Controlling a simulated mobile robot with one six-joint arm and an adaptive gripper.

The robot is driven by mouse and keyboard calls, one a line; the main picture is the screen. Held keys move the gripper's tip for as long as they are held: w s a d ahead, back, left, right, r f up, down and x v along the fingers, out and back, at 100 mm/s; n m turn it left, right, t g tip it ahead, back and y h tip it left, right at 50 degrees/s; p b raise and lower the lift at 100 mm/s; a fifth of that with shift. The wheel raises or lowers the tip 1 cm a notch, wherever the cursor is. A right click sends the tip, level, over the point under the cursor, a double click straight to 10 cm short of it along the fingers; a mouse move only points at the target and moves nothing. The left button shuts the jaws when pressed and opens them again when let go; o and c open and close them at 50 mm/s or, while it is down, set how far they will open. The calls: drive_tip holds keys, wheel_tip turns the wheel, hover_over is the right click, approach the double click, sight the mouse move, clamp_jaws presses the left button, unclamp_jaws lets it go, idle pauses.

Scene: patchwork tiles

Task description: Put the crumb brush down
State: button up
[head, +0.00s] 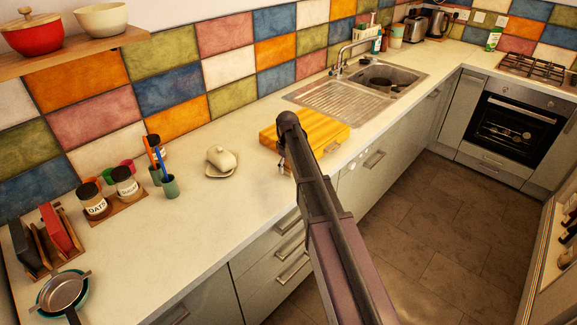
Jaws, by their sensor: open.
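My arm reaches from the lower right up to the counter's front edge by the yellow wooden board. My gripper (284,166) shows only as a small part below the dark end of the arm, beside the board's left end. It is open, and its fingers are mostly hidden by the arm. I cannot make out the crumb brush anywhere; the arm covers part of the counter edge and board.
The wooden board (325,132) lies on the pale counter (225,210), left of the sink (375,78). A butter dish (221,161), a teal cup (170,186) with utensils, labelled jars (125,183) and a rack (48,240) stand left. Counter around the butter dish is clear.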

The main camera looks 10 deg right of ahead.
drive_tip(key=shift+r+p, duration=5.8)
drive_tip(key=shift+r, duration=0.1)
drive_tip(key=s+m, duration=0.7)
drive_tip(key=s, duration=2.2)
drive_tip(key=shift+d, duration=0.2)
drive_tip(key=shift+s, duration=0.1)
wheel_tip(320, 180, down, 3)
drive_tip(key=b, duration=0.3)
drive_tip(key=shift+f, duration=0.15)
